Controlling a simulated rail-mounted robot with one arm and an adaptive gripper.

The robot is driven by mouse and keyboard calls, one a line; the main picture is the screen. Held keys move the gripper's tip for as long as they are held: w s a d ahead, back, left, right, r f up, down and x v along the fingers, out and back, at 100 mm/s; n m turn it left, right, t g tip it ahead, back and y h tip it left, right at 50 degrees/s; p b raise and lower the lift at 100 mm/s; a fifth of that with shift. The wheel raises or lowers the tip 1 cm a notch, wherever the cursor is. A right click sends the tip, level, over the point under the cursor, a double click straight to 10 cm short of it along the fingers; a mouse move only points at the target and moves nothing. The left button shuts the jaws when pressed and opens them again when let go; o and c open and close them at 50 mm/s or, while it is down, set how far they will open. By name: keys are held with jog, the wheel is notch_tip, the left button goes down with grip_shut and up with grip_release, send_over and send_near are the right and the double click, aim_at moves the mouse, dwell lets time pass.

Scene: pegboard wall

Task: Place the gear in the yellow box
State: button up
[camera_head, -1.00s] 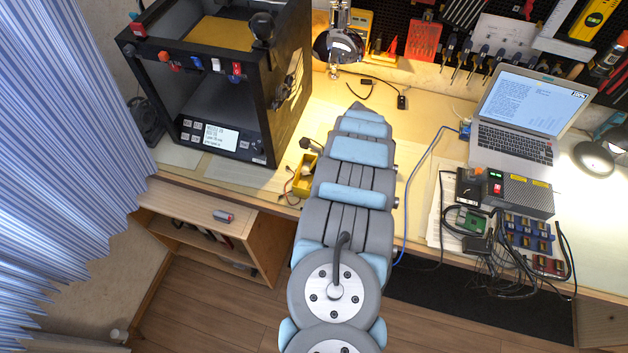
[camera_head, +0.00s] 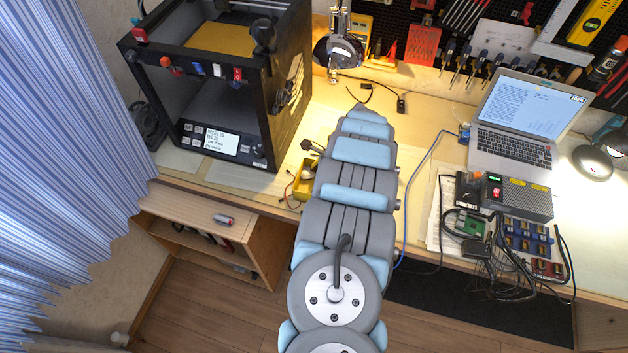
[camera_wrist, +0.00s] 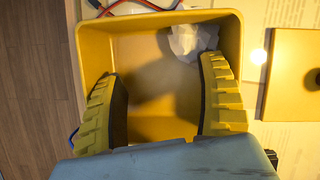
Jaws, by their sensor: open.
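The yellow box (camera_head: 301,190) stands at the front of the table, partly hidden behind my arm in the head view. In the wrist view the open yellow box (camera_wrist: 92,50) fills the middle, seen from above. My gripper (camera_wrist: 160,75) is open over the box, its two fingers wide apart with nothing between them. A white, crumpled-looking thing (camera_wrist: 188,40) lies in the box's upper right corner, beyond the right finger; I cannot tell if it is the gear. I make out no other gear. My gripper is hidden by my arm in the head view.
A flat yellow-brown piece (camera_wrist: 297,75) lies right of the box. A 3D printer (camera_head: 215,100) stands left on the table; a laptop (camera_head: 515,130), a power supply (camera_head: 517,196) and loose cables are at the right. Thin wires lie beside the box.

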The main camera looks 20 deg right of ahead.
jog(key=p+v, duration=0.3)
jog(key=v, duration=0.3)
jog(key=shift+d+r, duration=0.1)
jog(key=shift+r, duration=0.2)
